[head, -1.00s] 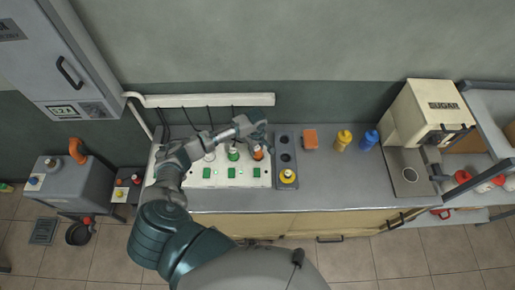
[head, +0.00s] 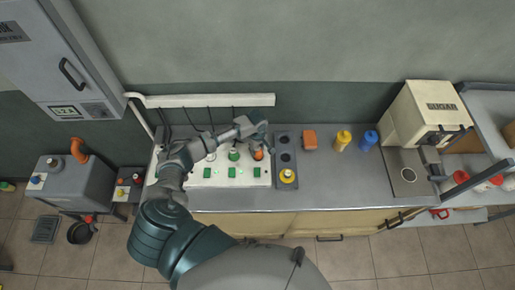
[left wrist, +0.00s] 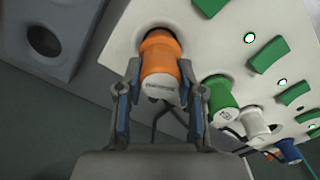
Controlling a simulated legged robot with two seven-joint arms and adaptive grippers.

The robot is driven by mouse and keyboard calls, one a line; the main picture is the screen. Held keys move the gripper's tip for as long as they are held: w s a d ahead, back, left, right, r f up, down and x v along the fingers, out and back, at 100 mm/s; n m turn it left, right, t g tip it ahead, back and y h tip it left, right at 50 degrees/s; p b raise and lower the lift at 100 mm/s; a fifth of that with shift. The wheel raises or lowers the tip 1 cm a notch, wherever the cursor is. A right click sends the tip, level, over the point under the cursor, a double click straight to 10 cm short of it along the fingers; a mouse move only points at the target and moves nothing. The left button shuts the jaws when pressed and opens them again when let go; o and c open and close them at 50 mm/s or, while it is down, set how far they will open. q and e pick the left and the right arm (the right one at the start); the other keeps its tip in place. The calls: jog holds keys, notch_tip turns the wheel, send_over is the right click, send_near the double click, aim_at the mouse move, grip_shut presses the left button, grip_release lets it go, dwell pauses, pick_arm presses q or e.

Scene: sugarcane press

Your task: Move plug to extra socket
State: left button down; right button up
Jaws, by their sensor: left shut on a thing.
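An orange plug (head: 258,155) stands in the white panel (head: 212,183) at its right end; it shows large in the left wrist view (left wrist: 160,68). My left gripper (head: 259,143) reaches it from the wall side and is shut on it, a finger on each side in the left wrist view (left wrist: 160,82). The plug's far end meets the panel. The grey socket block (head: 276,150) is just right of the panel, with two dark open holes and a yellow plug (head: 287,175) at its front. My right gripper is not in view.
A green plug (left wrist: 220,100) and a white plug (left wrist: 254,122) stand beside the orange one, with cables near the fingers. The counter front there is clear.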

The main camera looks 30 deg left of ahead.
pick_arm(q)
jog(key=shift+f, duration=0.4)
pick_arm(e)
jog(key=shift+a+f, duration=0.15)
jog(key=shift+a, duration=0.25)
pick_arm(q)
jog(key=shift+f, duration=0.25)
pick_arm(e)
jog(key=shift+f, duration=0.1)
pick_arm(q)
jog(key=c, duration=1)
grip_release()
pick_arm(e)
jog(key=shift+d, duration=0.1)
pick_arm(q)
jog(key=shift+r, duration=0.1)
notch_tip(320, 180, up, 3)
jog(key=p, duration=0.3)
jog(key=shift+r, duration=3.9)
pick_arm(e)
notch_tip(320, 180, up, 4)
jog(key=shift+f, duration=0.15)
